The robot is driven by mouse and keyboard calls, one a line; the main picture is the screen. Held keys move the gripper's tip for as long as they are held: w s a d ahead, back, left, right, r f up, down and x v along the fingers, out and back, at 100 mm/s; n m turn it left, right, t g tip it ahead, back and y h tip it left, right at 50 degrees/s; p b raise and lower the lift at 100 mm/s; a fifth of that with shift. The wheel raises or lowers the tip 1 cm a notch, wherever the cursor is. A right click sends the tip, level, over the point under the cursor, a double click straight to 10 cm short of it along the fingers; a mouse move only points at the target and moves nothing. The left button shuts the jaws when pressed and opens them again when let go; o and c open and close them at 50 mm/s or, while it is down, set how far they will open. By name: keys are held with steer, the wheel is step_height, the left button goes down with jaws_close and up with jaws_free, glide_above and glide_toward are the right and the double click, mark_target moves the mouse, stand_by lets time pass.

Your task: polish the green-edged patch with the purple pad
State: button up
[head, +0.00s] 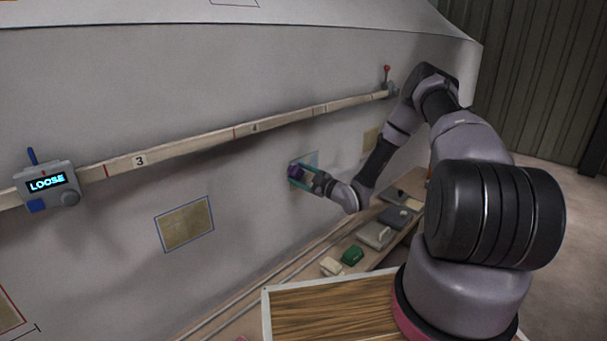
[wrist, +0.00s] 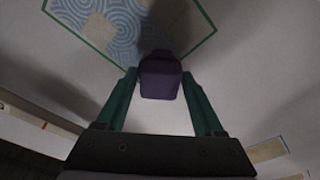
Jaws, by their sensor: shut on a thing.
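The purple pad (wrist: 161,76) is held between the green fingers of my gripper (wrist: 159,73). In the head view the pad (head: 296,172) is small and close to the hull wall, with my gripper (head: 302,175) behind it. The green-edged patch (wrist: 100,25) fills the top of the wrist view, with pale blue swirls over much of it and a plainer tan area at right. The pad overlaps the patch's lower edge in this view; I cannot tell if it touches the surface. In the head view the patch (head: 311,158) is partly hidden by pad and gripper.
A rail (head: 200,146) numbered 3 and 4 crosses the hull above the patch. A box (head: 48,186) on it reads LOOSE; a red-knobbed lever (head: 387,76) is at its right end. A blue-edged patch (head: 185,225) lies left. Several blocks, one green (head: 352,255), lie on the shelf below.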

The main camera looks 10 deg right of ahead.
steer(key=shift+s+a, duration=0.25)
steer(key=shift+a, duration=0.05)
steer(key=shift+f, duration=1.05)
steer(key=shift+w+d, duration=1.45)
steer(key=shift+d, duration=0.55)
steer(key=shift+w+d, duration=1.45)
steer(key=shift+d, duration=0.6)
steer(key=shift+w+d, duration=1.45)
steer(key=shift+d, duration=0.55)
steer(key=shift+s+a+f, duration=0.35)
steer(key=shift+s+a, duration=1.1)
steer(key=shift+a, duration=0.55)
steer(key=shift+s+a+f, duration=0.3)
steer(key=shift+s+a, duration=1.2)
steer(key=shift+a, duration=0.55)
steer(key=shift+s+a+f, duration=0.35)
steer(key=shift+s+a, duration=1.1)
steer(key=shift+a, duration=0.55)
steer(key=o, duration=0.7)
steer(key=c, duration=0.7)
